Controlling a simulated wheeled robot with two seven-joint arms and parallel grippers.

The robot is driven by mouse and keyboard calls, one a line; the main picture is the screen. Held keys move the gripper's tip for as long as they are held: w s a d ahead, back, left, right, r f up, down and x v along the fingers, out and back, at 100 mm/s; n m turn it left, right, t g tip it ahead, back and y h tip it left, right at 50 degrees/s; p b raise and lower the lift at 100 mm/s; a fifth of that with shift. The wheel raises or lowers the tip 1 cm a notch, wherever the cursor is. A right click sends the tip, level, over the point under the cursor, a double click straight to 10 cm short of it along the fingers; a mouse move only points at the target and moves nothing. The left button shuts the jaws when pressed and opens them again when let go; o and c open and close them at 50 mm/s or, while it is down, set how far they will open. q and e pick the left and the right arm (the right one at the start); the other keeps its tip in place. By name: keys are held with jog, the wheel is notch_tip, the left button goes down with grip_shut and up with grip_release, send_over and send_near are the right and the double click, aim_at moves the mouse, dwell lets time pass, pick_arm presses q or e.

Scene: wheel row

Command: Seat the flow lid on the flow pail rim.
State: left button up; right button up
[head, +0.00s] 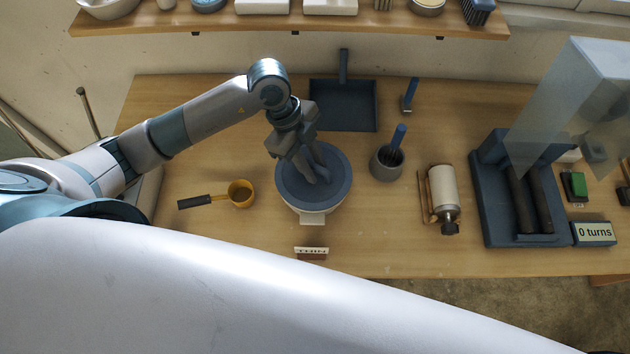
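The flow pail (312,213) is a round, cream-coloured vessel standing near the middle of the table. The flow lid (291,190), a round blue-grey disc, covers its top in the head view. It looks roughly centred over the rim, but I cannot tell whether it rests fully on the rim or sits slightly above it. My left gripper (319,179) reaches down from above to the middle of the lid. Its fingers are close together there and hide the lid's centre, so any grip on a knob is not clear. My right gripper is not in view.
A yellow pan (241,194) lies left of the pail. A grey cup (387,163) with a blue-handled tool, a cream roller (442,187) and a dark roller stand (490,225) are to the right. A dark dustpan (343,112) lies behind; a small brush (312,253) lies in front.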

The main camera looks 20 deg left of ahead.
pick_arm(q)
jog(key=shift+a+r+p, duration=0.2)
jog(key=shift+r+p, duration=0.35)
jog(key=shift+p+v, duration=1)
jog(key=shift+v, duration=0.15)
jog(key=shift+o, duration=0.5)
jog(key=o, duration=0.5)
jog(key=shift+c, duration=0.2)
jog(key=shift+o, duration=0.3)
jog(key=o, duration=0.7)
jog(key=shift+o, duration=0.9)
jog(key=o, duration=0.4)
